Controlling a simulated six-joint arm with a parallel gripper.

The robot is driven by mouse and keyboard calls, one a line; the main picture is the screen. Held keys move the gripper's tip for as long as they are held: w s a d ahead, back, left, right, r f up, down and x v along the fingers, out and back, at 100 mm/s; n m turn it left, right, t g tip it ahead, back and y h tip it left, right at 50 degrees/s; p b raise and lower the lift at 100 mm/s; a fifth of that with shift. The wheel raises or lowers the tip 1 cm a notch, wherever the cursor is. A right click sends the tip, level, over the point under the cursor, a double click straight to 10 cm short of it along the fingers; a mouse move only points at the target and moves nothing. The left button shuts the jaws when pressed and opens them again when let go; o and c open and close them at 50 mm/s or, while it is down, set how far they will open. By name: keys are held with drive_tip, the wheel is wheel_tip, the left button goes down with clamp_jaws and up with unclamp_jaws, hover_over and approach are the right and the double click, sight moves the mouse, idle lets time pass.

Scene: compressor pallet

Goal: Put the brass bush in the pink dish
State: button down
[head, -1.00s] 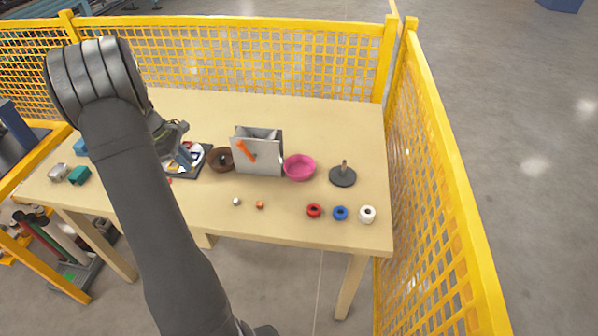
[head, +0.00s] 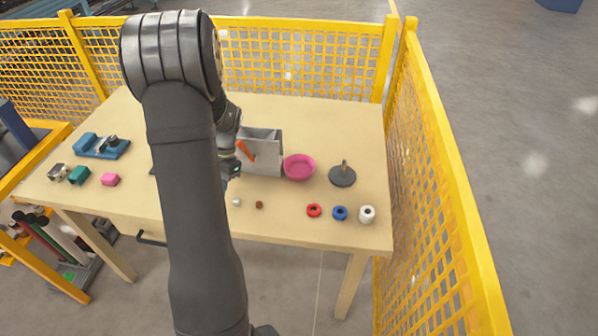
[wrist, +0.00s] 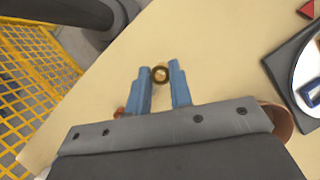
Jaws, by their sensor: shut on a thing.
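The brass bush (wrist: 160,74) is a small gold ring between the fingertips of my gripper (wrist: 160,80) in the wrist view. My gripper is shut on it, above the bare table. In the head view my gripper (head: 232,168) is mostly hidden behind my arm, left of the grey metal box, and the bush cannot be made out. The pink dish (head: 299,168) stands on the table to the right of that box. It looks empty.
The grey box (head: 265,160) with an orange part stands between my gripper and the dish. Right of the dish is a dark round base with a peg (head: 342,176). Red (head: 314,210), blue (head: 340,213) and white (head: 367,214) rings lie along the front. Yellow mesh fencing borders the table.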

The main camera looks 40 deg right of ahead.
drive_tip(key=s+d+r+m+t+h, duration=0.1)
drive_tip(key=s+d+r+m+t, duration=0.15)
drive_tip(key=s+d+m, duration=0.55)
drive_tip(key=s+d+r+m+t+h, duration=0.1)
drive_tip(key=s+d+r+m, duration=0.2)
drive_tip(key=d, duration=0.8)
drive_tip(key=s+d+r+m+t+h, duration=0.1)
drive_tip(key=s+d+r+m+t, duration=0.15)
drive_tip(key=d+m, duration=0.6)
drive_tip(key=shift+n, duration=0.85)
drive_tip(key=w+f, duration=0.2)
drive_tip(key=w, duration=0.1)
drive_tip(key=w+f, duration=0.2)
drive_tip(key=w, duration=0.1)
drive_tip(key=w+a+f, duration=0.1)
drive_tip(key=w+f, duration=0.1)
drive_tip(key=w, duration=0.2)
drive_tip(key=shift+a+f, duration=0.1)
drive_tip(key=shift+f, duration=2.25)
drive_tip(key=shift+f, duration=0.1)
drive_tip(key=c, duration=1.3)
unclamp_jaws()
drive_tip(key=v, duration=1.2)
drive_tip(key=shift+w, duration=0.25)
